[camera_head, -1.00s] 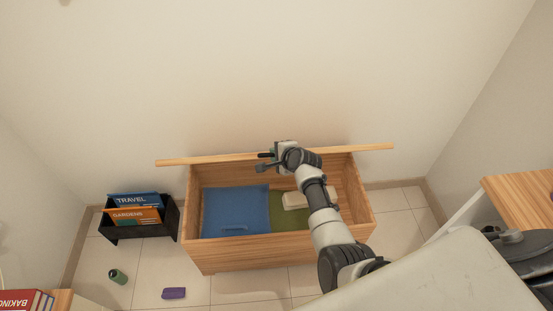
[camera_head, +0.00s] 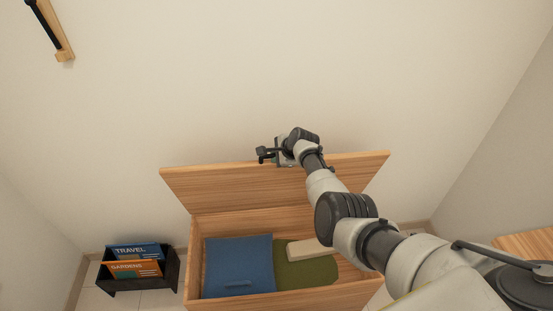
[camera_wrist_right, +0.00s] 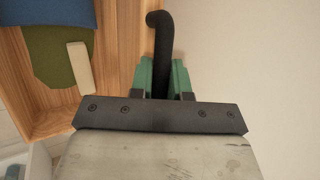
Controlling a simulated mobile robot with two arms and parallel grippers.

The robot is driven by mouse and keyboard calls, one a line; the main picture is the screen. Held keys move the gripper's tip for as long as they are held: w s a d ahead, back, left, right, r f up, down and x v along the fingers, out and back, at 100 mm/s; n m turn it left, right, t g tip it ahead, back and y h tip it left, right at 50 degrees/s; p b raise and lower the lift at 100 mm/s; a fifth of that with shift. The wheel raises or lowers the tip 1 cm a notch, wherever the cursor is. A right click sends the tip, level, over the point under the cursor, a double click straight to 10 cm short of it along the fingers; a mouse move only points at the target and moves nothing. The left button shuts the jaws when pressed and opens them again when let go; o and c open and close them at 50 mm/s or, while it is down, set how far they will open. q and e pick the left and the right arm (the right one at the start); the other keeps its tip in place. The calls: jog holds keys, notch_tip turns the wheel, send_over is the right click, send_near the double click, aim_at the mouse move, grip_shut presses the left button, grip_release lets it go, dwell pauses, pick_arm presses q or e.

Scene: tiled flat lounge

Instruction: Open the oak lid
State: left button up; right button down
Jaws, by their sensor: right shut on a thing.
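The oak lid (camera_head: 235,188) stands raised at the back of the wooden chest (camera_head: 195,262), its broad inner face in view. My right gripper (camera_head: 270,155) is at the lid's top edge, left of its middle. In the right wrist view, the green fingertips (camera_wrist_right: 162,78) are shut on a black curved handle (camera_wrist_right: 160,35), one on each side of it. The lid's far face and most of the handle are hidden in the head view. My left gripper is not in view.
In the chest lie a blue folded thing (camera_head: 238,258), a green one (camera_head: 308,274) and a cream block (camera_head: 310,249). A black rack (camera_head: 150,284) with books stands to the left. A wooden piece with a black bar (camera_head: 62,45) is on the wall.

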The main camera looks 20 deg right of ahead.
dwell(0.3)
jog(key=c, duration=1.1)
grip_release()
jog(key=shift+r, duration=0.1)
jog(key=shift+s+r, duration=0.1)
jog(key=shift+r, duration=0.1)
jog(key=p+v, duration=0.3)
jog(key=v, duration=0.7)
jog(key=shift+s, duration=0.15)
jog(key=shift+f, duration=0.15)
